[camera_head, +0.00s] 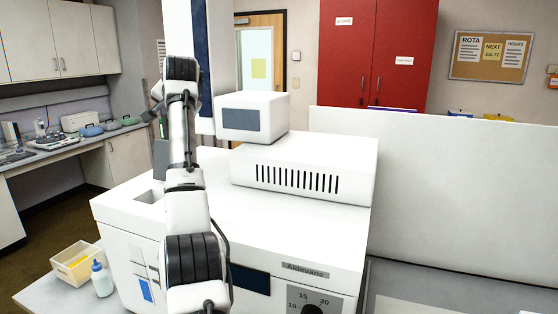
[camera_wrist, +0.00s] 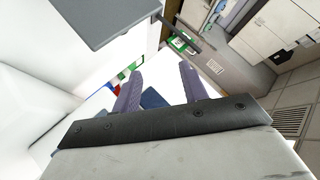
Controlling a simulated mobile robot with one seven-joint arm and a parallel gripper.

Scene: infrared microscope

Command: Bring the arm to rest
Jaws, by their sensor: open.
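My arm (camera_head: 182,150) reaches up and away over the white microscope (camera_head: 320,222), bent at dark joints. In the wrist view, my gripper (camera_wrist: 160,73) shows two purple-grey fingers standing apart with nothing held between them. White surfaces and a dark blue patch (camera_wrist: 152,98) lie beyond the fingers. In the head view the fingers are hidden or too small to make out behind the arm's far end. I cannot tell from single frames whether the arm is moving.
A white box-shaped head (camera_head: 252,118) on the microscope stands close right of my arm. A white partition (camera_head: 450,195) stands at right. A wooden tray (camera_head: 76,262) and a bottle (camera_head: 102,280) sit at lower left. A grey panel (camera_wrist: 105,18) is near the gripper.

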